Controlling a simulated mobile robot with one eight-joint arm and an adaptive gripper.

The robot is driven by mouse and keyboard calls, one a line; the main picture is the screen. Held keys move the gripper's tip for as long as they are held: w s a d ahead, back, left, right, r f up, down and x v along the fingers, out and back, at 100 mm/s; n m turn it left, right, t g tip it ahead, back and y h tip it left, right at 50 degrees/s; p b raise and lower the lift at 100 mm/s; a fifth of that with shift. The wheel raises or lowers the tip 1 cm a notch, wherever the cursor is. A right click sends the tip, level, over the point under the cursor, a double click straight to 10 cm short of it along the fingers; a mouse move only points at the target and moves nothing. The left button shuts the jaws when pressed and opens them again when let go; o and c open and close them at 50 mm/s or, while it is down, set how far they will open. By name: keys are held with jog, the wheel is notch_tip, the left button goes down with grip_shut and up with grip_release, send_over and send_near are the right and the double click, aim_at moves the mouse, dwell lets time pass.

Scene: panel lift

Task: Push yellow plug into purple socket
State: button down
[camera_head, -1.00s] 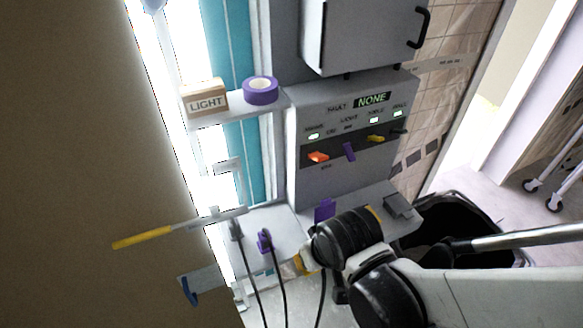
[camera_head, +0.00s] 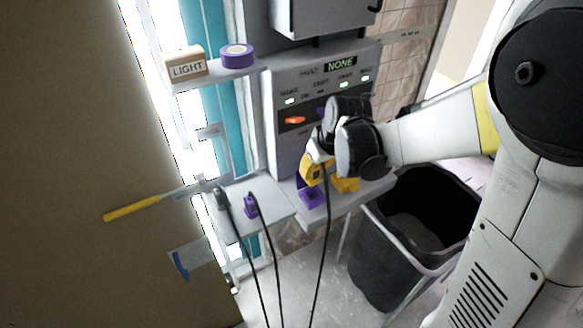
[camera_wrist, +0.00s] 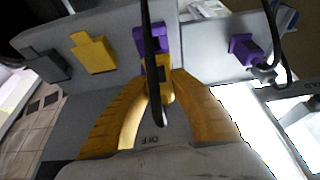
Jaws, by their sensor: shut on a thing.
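My gripper (camera_head: 310,174) has yellow fingers and is at the lower shelf under the control panel, just above the purple socket (camera_head: 311,196). In the wrist view my gripper (camera_wrist: 160,80) is shut on the yellow plug (camera_wrist: 166,92), whose black cable runs up across the picture. The purple socket (camera_wrist: 151,38) is directly beyond the fingertips, partly hidden by the cable. The plug is close to the socket and lined up roughly with it; I cannot tell whether they touch. In the head view my fingers hide the plug.
A yellow socket (camera_wrist: 93,54) and a grey socket (camera_wrist: 46,65) stand beside the purple one. A purple plug (camera_head: 250,204) with a cable sits on the shelf at left. A black bin (camera_head: 376,247) stands below right. A yellow-handled rod (camera_head: 132,211) juts out left.

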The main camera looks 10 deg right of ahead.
aim_at(314, 184)
jog(key=shift+w+d, duration=0.35)
jog(key=shift+f, duration=0.1)
jog(key=shift+f+b, duration=2.25)
jog(key=shift+f, duration=0.6)
jog(key=shift+f+b, duration=0.45)
jog(key=shift+b, duration=0.1)
jog(key=c, duration=1.1)
grip_release()
jog(key=shift+c, duration=0.2)
jog(key=v, duration=1.2)
